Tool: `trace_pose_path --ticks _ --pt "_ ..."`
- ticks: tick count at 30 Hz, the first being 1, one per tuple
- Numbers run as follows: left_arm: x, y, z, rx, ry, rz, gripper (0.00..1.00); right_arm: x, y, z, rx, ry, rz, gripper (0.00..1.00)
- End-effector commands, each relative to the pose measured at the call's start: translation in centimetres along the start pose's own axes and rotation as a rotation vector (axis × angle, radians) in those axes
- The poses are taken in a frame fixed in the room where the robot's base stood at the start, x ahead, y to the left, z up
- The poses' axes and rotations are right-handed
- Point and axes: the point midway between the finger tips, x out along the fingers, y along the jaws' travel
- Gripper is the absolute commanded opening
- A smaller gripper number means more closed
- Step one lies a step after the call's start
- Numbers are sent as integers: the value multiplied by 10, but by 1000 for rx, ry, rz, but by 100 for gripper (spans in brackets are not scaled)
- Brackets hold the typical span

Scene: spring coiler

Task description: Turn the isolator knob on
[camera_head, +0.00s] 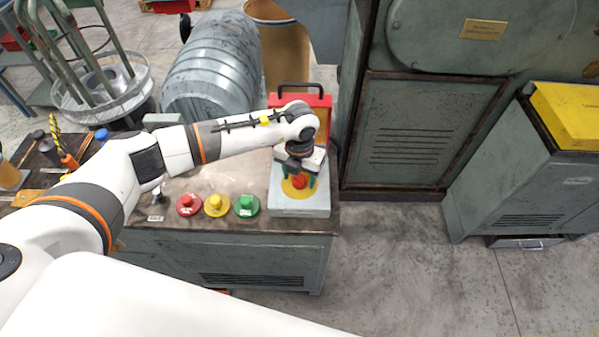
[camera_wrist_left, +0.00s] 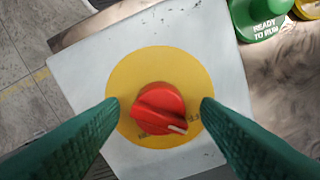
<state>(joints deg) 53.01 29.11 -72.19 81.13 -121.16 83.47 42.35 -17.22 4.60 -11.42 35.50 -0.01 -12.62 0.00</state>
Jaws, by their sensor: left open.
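The isolator knob (camera_head: 299,181) is red and sits on a yellow disc on top of a pale grey box (camera_head: 300,205) at the right end of the bench. In the left wrist view the red knob (camera_wrist_left: 159,109) has a raised grip with a white pointer mark aimed to the lower right. Lettering on the yellow disc (camera_wrist_left: 150,66) is partly hidden by the knob. My left gripper (camera_head: 298,180) is over the box, pointing down. Its green fingers (camera_wrist_left: 159,108) are open, one on each side of the knob, apart from it. My right gripper is not in view.
Red (camera_head: 189,204), yellow (camera_head: 216,205) and green (camera_head: 246,205) buttons stand left of the box; the green one reads "READY TO RUN" in the left wrist view (camera_wrist_left: 262,16). A red toolbox (camera_head: 318,101) is behind. A large grey-green machine (camera_head: 425,120) stands to the right.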

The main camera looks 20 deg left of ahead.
Motion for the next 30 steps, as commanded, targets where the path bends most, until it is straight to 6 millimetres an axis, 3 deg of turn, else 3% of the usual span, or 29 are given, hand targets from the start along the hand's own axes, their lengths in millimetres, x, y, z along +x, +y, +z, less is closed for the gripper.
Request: trace_pose_path --ticks 10,18,30 --pt "4 0 0 1 1 1 58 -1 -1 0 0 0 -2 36" --pt "4 0 0 1 1 1 13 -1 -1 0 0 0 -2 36" --pt "7 0 0 79 1 -1 13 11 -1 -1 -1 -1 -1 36"
